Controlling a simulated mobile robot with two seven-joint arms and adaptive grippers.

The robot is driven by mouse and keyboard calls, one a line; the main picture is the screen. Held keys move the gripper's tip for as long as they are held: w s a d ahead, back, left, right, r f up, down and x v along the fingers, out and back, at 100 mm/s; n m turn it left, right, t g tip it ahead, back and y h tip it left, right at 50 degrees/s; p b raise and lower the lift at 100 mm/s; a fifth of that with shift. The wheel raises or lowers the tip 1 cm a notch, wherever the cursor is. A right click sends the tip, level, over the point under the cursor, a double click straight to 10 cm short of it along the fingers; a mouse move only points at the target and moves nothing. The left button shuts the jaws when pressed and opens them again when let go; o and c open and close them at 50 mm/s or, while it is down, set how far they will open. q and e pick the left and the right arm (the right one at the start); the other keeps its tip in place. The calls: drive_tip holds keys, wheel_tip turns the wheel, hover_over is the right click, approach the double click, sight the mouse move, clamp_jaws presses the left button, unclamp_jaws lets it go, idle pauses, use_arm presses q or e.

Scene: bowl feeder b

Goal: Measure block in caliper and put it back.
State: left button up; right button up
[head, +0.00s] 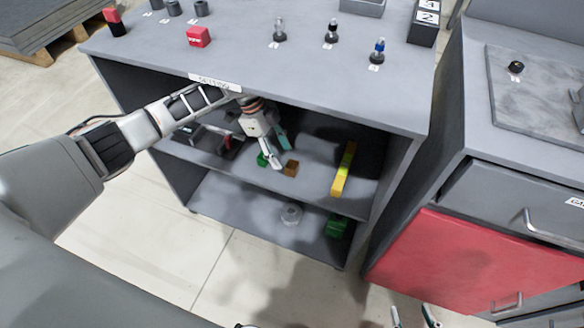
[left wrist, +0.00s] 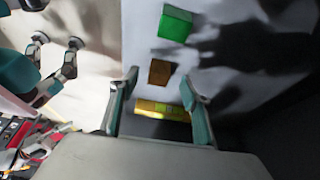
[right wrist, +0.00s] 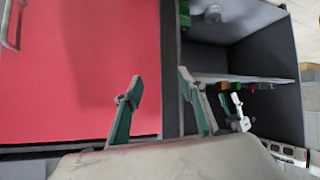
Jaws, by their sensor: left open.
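A brown block (head: 291,168) and a green block (head: 262,159) stand on the cabinet's middle shelf. They also show in the left wrist view, the brown one (left wrist: 160,72) nearer the fingers and the green one (left wrist: 175,23) beyond. My left gripper (head: 275,150) is open and empty inside the shelf opening, its fingers pointing down near both blocks. In the left wrist view the fingers (left wrist: 160,82) frame the brown block without visible contact. My right gripper (right wrist: 160,77) is open and empty in front of the cabinets, low in the head view (head: 411,312). I cannot clearly identify the caliper.
A yellow level (head: 344,168) lies right of the blocks. A dark and red item (head: 228,142) is left on the shelf. The lower shelf holds a grey ring (head: 291,213) and a green item (head: 337,227). The cabinet top (head: 240,45) overhangs my left gripper. A red door (head: 455,262) is at right.

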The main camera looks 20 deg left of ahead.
sight(292, 165)
use_arm(q)
drive_tip(key=shift+d, duration=1.25)
drive_tip(key=x, duration=0.1)
drive_tip(key=b+x, duration=0.1)
drive_tip(key=x, duration=0.3)
drive_tip(key=shift+s+a+f+b, duration=0.1)
drive_tip(key=shift+s+a+b, duration=0.05)
drive_tip(key=shift+a+b, duration=0.2)
drive_tip(key=shift+d+f, duration=0.1)
drive_tip(key=shift+r, duration=0.25)
drive_tip(key=c, duration=1.3)
use_arm(e)
drive_tip(key=shift+w+a, duration=0.15)
drive_tip(key=shift+a, duration=0.05)
